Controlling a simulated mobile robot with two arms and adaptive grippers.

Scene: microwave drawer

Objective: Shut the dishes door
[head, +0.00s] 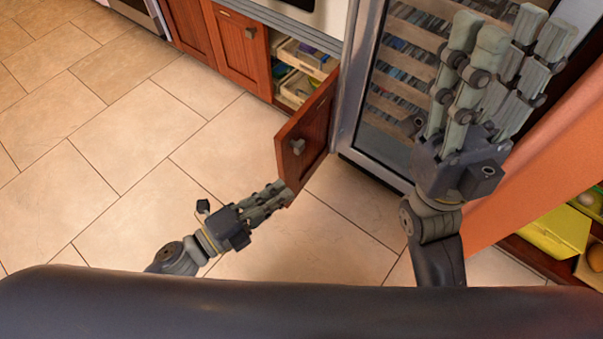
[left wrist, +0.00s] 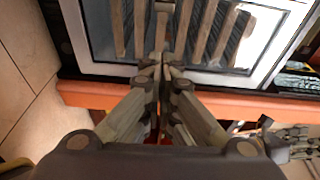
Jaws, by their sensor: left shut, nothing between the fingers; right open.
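The dishes door (head: 307,132) is a reddish wood cabinet door with a dark knob, standing open beside the glass-fronted appliance. Its cabinet shows light drawers or trays behind it. My left gripper (head: 284,190) is shut and empty, with its fingertips at the door's lower near corner; I cannot tell whether they touch. In the left wrist view its shut fingers (left wrist: 161,62) cross in front of an orange-brown wooden edge (left wrist: 235,104), likely the door's. My right gripper (head: 510,34) is open and empty, raised in front of the glass-fronted appliance.
The glass-fronted appliance (head: 352,85) with wooden racks stands right of the open cabinet. Another wood door (head: 240,50) is shut to the left. An orange panel and an open drawer with a yellow box (head: 553,232) are at right. The tiled floor at left is clear.

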